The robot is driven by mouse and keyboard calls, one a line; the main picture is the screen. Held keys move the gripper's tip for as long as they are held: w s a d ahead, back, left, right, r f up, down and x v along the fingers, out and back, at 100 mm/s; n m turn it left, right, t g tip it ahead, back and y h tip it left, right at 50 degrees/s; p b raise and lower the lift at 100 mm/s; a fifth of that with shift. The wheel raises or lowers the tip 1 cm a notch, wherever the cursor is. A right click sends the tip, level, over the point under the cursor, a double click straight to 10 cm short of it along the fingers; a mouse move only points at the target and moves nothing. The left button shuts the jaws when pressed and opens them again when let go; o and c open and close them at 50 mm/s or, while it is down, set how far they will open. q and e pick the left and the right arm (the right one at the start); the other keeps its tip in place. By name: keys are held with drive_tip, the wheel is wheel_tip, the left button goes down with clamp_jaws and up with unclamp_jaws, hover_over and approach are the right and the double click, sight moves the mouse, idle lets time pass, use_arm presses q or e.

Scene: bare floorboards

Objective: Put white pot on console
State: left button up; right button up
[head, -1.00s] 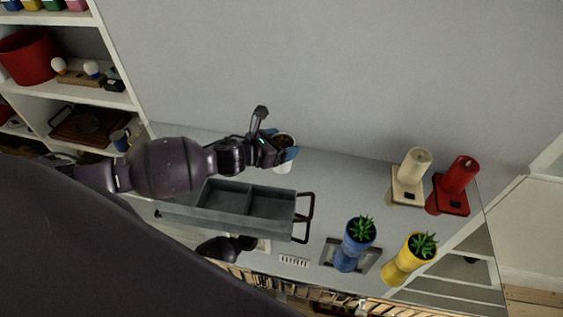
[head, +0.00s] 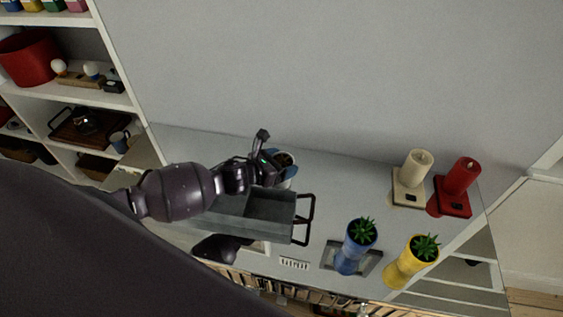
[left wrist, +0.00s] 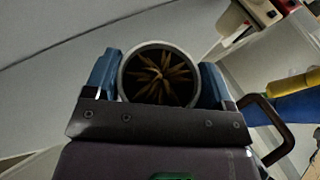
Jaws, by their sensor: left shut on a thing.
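The white pot (head: 284,158) with a brown, dried-looking plant in it is in my left gripper (head: 282,172), over the back part of the console (head: 340,195). In the left wrist view the pot's round rim (left wrist: 122,78) sits between the two blue fingers of the left gripper (left wrist: 158,80), which are shut on its sides. The console is a pale grey top against the wall. I cannot tell whether the pot's base touches it.
A grey tray (head: 268,228) with black handles is close in front of the pot, partly hidden by my arm. Clear top lies between pot and candles.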

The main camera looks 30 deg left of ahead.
use_arm(q)
drive_tip(key=o, duration=1.1)
drive_tip(key=shift+f, duration=0.1)
drive_tip(key=shift+c, duration=0.2)
drive_tip(key=shift+s+a+r, duration=0.1)
drive_tip(key=shift+s+r, duration=0.05)
drive_tip(key=shift+r, duration=0.05)
drive_tip(key=v, duration=1.1)
drive_tip(key=shift+s, duration=0.3)
drive_tip(key=shift+a, duration=0.1)
